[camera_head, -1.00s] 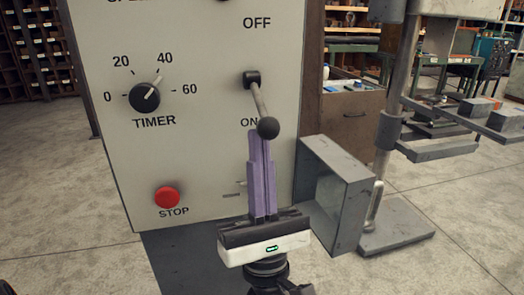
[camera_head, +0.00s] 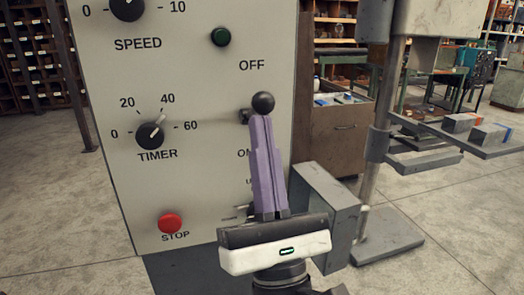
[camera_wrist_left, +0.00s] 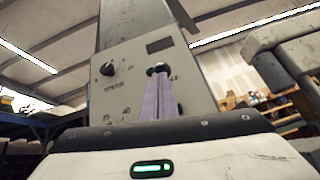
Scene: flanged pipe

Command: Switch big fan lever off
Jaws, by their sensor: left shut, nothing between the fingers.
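The lever is a short stick with a dark ball knob (camera_head: 263,102), on the panel between the OFF label above and the ON label below. It stands out from the panel toward me, and its stem is mostly hidden behind my gripper. My left gripper (camera_head: 261,122) has its purple fingers shut with nothing between them, the tips just under the knob. They look in contact, though I cannot be sure. In the left wrist view the purple fingers (camera_wrist_left: 158,98) point up at the dark knob (camera_wrist_left: 158,69). My right gripper is not in view.
A grey box (camera_head: 330,205) and a metal stand (camera_head: 385,235) are on the right.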

